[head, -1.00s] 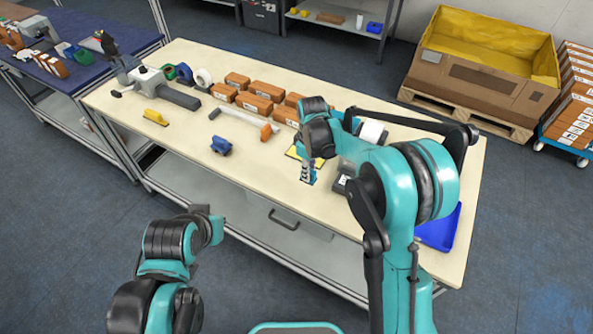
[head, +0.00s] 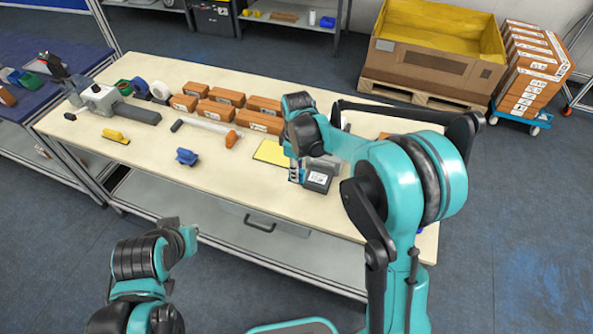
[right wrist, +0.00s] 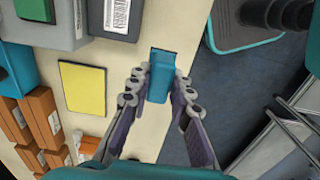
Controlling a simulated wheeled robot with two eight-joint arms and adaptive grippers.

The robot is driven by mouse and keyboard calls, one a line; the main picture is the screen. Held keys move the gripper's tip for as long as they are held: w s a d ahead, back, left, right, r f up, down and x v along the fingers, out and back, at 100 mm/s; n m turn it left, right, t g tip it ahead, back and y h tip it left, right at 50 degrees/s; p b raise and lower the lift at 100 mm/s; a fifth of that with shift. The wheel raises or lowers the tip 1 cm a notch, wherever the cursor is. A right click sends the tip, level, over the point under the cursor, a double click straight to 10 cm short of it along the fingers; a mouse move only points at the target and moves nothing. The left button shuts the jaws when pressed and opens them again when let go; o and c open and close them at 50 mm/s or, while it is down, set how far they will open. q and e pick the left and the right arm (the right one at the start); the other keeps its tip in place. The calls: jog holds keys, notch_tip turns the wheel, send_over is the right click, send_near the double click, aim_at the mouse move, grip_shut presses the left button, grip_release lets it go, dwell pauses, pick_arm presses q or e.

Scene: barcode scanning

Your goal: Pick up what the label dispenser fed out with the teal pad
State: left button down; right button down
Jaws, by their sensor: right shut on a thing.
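My right gripper (right wrist: 158,88) is shut on a teal pad (right wrist: 160,75), a small block between its two fingertips. In the head view the right gripper (head: 295,174) is just left of the grey label dispenser (head: 319,178), at the table's front, and mostly hides the pad. In the right wrist view the dispenser (right wrist: 97,30) is at the top with a white label (right wrist: 116,16) at its front; the pad is apart from that label. I cannot tell whether the label is loose. The left arm's end (head: 188,238) is low in front of the table; its jaws are unclear.
A yellow pad (head: 272,152) lies left of the dispenser. Several brown boxes (head: 222,95) stand behind it. A blue tool (head: 187,157), a yellow scraper (head: 115,136) and a long pale tool (head: 207,127) lie on the table (head: 150,180). The front left tabletop is mostly clear.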

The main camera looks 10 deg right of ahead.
jog(key=w+d, duration=0.5)
jog(key=d, duration=0.3)
jog(key=shift+s+d+f, duration=0.1)
jog(key=shift+f, duration=1.5)
jog(key=shift+s+d+f, duration=0.1)
jog(key=shift+f, duration=1.45)
jog(key=shift+a+f+b, duration=0.1)
jog(key=shift+f+b, duration=0.55)
jog(key=shift+b, duration=0.05)
jog(key=shift+r, duration=0.1)
notch_tip(320, 180, up, 7)
jog(key=p, duration=0.4)
